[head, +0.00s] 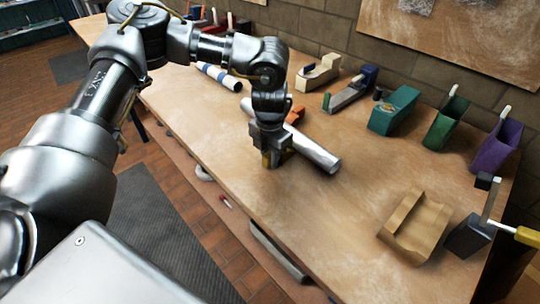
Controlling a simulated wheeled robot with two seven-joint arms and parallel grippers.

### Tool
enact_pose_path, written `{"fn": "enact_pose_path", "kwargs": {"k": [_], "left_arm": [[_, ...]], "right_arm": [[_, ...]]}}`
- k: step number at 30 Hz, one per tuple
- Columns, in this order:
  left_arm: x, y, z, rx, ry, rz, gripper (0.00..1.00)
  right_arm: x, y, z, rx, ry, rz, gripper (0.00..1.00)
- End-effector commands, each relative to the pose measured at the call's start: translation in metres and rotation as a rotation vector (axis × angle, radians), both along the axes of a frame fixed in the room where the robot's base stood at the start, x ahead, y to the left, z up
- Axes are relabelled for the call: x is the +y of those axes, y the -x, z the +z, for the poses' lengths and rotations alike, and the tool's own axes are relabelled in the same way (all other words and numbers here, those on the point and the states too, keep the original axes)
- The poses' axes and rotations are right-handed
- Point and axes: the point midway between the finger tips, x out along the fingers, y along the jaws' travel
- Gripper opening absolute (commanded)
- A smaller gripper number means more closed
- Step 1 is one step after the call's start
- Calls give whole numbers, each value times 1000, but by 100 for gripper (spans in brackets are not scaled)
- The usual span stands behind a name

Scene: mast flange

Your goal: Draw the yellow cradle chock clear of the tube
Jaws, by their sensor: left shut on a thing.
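A silver tube (318,153) lies slantwise on the wooden workbench, its near end pointing to the lower right. My left gripper (270,158) points down at the tube's near side and is shut on the yellow cradle chock (266,159). Only a little yellow shows between and below the fingers; the rest of the chock is hidden. I cannot tell whether the chock touches the tube. An orange piece (295,116) sits against the tube's far side, partly hidden by my wrist. My right gripper is not in view.
A blue-and-white tube (219,76) lies further back on the bench. A cream holder (318,73), teal box (394,111), green bin (447,124) and purple bin (497,147) line the wall side. A brown tray (416,226) stands at right. Bench between tube and tray is clear.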

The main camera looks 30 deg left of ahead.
Motion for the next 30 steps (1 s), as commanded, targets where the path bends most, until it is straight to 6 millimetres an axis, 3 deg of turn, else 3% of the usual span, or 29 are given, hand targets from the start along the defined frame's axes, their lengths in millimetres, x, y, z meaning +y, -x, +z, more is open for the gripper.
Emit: {"fn": "enact_pose_path", "kwargs": {"k": [28, 29, 30], "left_arm": [[10, 27, 1, 2, 0, 0, 3], [10, 26, 1, 1, 0, 0, 26], [10, 26, 1, 1, 0, 0, 31]], "right_arm": [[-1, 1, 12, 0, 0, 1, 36], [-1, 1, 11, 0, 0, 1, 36], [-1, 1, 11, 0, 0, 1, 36]]}}
